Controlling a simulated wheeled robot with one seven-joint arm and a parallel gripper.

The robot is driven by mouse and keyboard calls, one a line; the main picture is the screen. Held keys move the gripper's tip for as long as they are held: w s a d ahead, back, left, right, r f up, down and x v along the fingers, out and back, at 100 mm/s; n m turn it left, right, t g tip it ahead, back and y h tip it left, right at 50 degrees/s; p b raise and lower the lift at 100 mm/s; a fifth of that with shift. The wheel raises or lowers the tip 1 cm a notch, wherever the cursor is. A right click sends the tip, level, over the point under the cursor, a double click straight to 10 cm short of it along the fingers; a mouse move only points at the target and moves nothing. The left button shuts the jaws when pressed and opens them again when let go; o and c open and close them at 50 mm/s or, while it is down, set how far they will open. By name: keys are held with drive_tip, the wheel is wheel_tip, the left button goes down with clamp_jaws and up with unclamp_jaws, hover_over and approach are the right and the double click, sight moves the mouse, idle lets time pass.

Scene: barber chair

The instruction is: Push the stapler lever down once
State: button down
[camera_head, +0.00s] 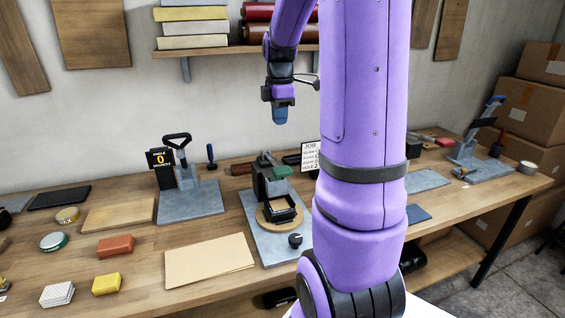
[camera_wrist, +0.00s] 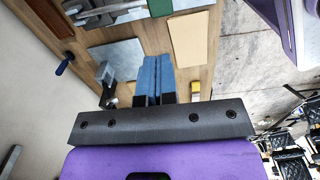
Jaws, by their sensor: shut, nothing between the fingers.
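I cannot tell for sure which bench device is the stapler. One device has a black loop-handled lever (camera_head: 177,140) on a grey base plate (camera_head: 190,203), beside a sign reading angle 0; the lever stands raised. A middle device (camera_head: 268,180) carries a round wooden disc and a black frame on a long grey plate. A third device has a blue-tipped lever (camera_head: 492,104) tilted up at the far right. My gripper (camera_head: 281,116) hangs above and behind the middle device, touching nothing. Its blue fingers are together in the wrist view (camera_wrist: 152,78), with a grey plate (camera_wrist: 118,60) below.
A tan sheet (camera_head: 208,261), a red block (camera_head: 115,246), a yellow block (camera_head: 107,284) and round tins lie on the bench's left part. A shelf with books (camera_head: 190,28) is on the wall behind my gripper. My purple arm hides part of the bench.

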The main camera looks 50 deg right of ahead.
sight(283, 168)
drive_tip(key=shift+d+f, duration=0.35)
drive_tip(key=shift+d, duration=0.25)
wheel_tip(283, 168, down, 14)
idle(0.5)
